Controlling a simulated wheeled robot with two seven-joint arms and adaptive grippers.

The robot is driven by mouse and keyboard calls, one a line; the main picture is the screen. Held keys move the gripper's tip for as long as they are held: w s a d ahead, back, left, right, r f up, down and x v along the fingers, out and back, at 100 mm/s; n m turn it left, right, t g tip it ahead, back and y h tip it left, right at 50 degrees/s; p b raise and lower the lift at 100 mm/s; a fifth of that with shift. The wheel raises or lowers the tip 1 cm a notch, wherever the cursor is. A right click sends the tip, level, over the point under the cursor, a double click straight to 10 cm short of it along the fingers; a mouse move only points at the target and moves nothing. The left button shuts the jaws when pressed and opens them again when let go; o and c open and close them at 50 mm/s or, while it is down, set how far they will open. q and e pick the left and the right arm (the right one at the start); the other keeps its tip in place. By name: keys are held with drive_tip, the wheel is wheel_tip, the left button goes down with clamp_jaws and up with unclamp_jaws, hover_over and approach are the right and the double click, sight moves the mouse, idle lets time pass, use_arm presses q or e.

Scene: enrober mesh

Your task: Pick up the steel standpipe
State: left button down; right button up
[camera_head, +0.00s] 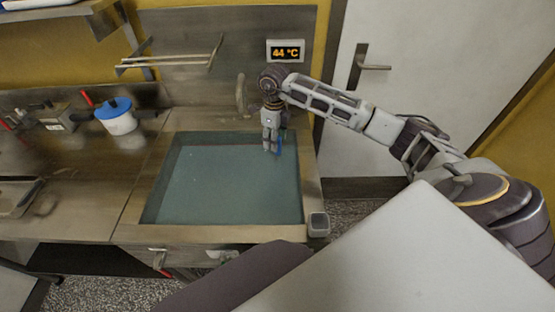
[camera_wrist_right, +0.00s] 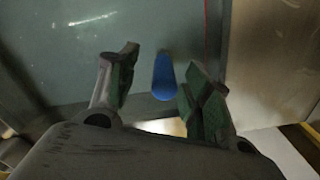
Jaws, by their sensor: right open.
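A narrow blue piece (camera_head: 280,146) shows at the right far part of the sunken basin, beside my right gripper (camera_head: 270,146). In the right wrist view the blue piece (camera_wrist_right: 163,76) lies between the two spread fingers of my right gripper (camera_wrist_right: 160,84), with a gap on each side. The fingers are open and do not appear to touch it. No bare steel pipe can be made out; whether the blue piece is part of the standpipe I cannot tell. My left gripper is out of view.
The basin (camera_head: 147,216) holds a flat grey-green surface, set in a steel counter (camera_head: 85,222). A tap (camera_head: 240,95) stands behind it, below a 44 °C display (camera_head: 286,51). A blue-lidded white pot (camera_head: 119,120) is at left. A small grey box (camera_head: 319,224) sits at the front right corner.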

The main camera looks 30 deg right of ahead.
sight(278, 158)
drive_tip(key=shift+f, duration=0.4)
drive_tip(key=shift+f, duration=0.1)
drive_tip(key=shift+s+d+f, duration=0.1)
drive_tip(key=shift+d+f, duration=0.1)
drive_tip(key=shift+f, duration=0.3)
drive_tip(key=shift+d+f, duration=0.15)
drive_tip(key=shift+f, duration=0.3)
drive_tip(key=shift+d+f+p, duration=0.1)
drive_tip(key=shift+f+p, duration=0.2)
drive_tip(key=shift+f, duration=1.25)
clamp_jaws()
